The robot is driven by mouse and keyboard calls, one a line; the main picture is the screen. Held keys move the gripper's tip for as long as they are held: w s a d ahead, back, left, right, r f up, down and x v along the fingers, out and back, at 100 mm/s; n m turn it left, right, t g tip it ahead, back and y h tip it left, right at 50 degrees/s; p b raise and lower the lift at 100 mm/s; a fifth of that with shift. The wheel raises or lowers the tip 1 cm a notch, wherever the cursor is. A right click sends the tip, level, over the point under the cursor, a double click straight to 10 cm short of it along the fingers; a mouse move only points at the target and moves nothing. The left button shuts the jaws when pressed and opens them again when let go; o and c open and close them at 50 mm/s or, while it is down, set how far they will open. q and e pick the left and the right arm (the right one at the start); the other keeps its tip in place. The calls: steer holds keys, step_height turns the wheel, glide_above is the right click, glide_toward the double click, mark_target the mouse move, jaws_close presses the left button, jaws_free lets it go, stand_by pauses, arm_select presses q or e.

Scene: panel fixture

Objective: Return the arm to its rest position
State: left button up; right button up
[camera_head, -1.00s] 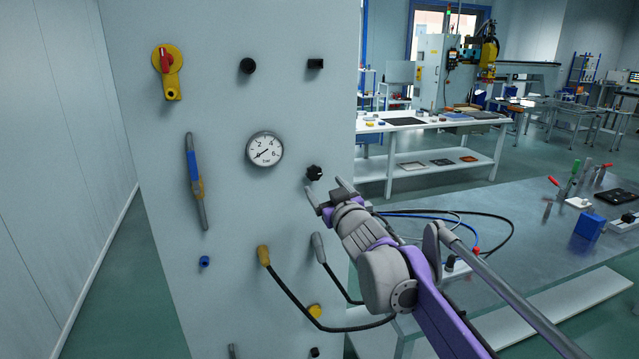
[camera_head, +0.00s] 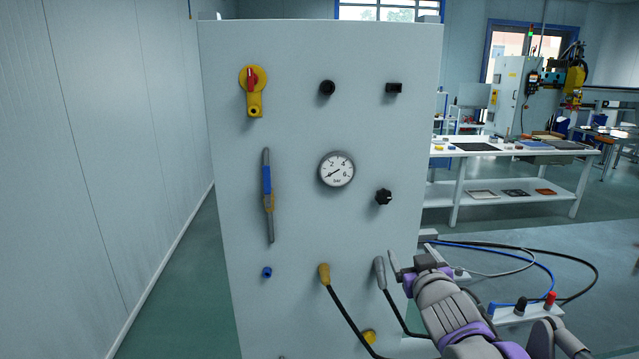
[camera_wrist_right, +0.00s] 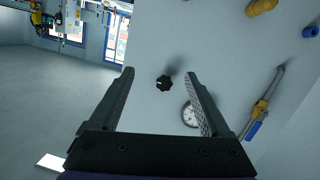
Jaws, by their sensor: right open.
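My right gripper (camera_head: 412,262) is at the lower right of the head view, in front of the panel's right edge and below the black knob (camera_head: 383,197). It is empty. In the right wrist view my right gripper (camera_wrist_right: 158,92) has its two fingers spread apart, with the black knob (camera_wrist_right: 163,82) showing beyond the gap between them. The fingers appear apart from the knob. The grey panel (camera_head: 300,120) stands upright in front of me. My left gripper is not in any view.
The panel carries a red and yellow switch (camera_head: 253,88), a gauge (camera_head: 336,169), a blue-and-yellow handle (camera_head: 268,195) and two cable plugs, yellow (camera_head: 324,274) and grey (camera_head: 380,272). Cables hang near my right arm. A white bench (camera_head: 510,150) stands behind. Open floor (camera_head: 180,300) lies left.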

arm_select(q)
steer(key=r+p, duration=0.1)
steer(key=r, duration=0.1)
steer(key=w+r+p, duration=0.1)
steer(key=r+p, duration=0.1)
arm_select(e)
steer(key=s+a+f+g, duration=0.1)
steer(key=s+f+g, duration=0.2)
steer(key=s+f, duration=0.5)
steer(key=s+a+f+g+y, duration=0.1)
steer(key=s+f+g, duration=0.3)
steer(key=s+f, duration=0.5)
steer(key=s+a+f+m+g, duration=0.1)
steer(key=s+a+f+g, duration=0.1)
steer(key=s+f, duration=0.7)
steer(key=s+g, duration=0.1)
steer(key=s, duration=0.4)
steer(key=shift+a+g, duration=0.3)
